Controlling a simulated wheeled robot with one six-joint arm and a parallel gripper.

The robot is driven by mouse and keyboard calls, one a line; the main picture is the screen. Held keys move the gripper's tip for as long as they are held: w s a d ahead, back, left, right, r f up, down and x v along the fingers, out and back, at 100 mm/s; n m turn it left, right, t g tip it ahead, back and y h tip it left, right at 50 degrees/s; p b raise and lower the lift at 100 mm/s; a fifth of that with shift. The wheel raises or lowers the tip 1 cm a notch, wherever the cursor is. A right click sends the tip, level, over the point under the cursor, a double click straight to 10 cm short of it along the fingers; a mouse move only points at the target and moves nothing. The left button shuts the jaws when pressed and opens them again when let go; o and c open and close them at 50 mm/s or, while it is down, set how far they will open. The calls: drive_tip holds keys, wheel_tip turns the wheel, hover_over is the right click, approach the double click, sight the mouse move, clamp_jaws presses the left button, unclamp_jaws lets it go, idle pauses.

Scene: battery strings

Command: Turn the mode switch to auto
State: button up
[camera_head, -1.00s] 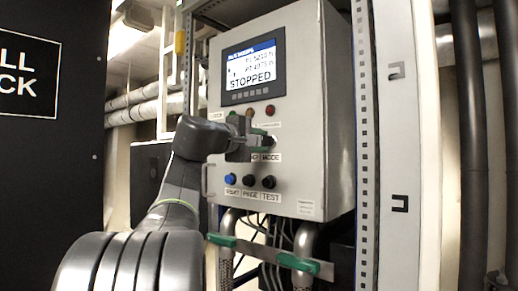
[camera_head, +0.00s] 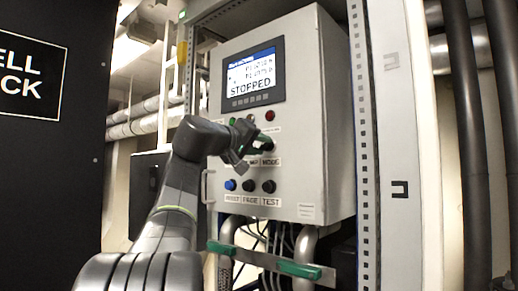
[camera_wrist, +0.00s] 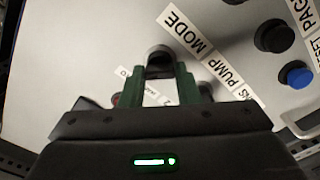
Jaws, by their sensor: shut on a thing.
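The mode switch is a dark knob with a grey rim (camera_wrist: 160,54) on the face of a light grey control box (camera_head: 318,120). Its MODE label (camera_wrist: 185,30) shows beside it in the wrist view. My gripper (camera_wrist: 158,72) has its two green fingers on either side of the knob and is shut on it. In the head view my gripper (camera_head: 264,143) is tilted at the panel and partly hides the switch. A small label is partly covered by the fingers, so I cannot read which position the knob points to. The screen (camera_head: 251,76) reads STOPPED.
Below the switch sit a blue button (camera_head: 230,185), a black PAGE button (camera_head: 249,186) and a black TEST button (camera_head: 269,186). A red lamp (camera_head: 270,115) is above it. A metal rack post (camera_head: 366,150) stands right of the box. Green-handled parts (camera_head: 300,270) and pipes are below.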

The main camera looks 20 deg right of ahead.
drive_tip(key=shift+m, duration=0.3)
drive_tip(key=o, duration=1)
drive_tip(key=b+v, duration=0.2)
drive_tip(key=v, duration=1.1)
drive_tip(key=shift+s+a+b, duration=0.1)
drive_tip(key=shift+a+b, duration=0.25)
drive_tip(key=shift+d, duration=0.1)
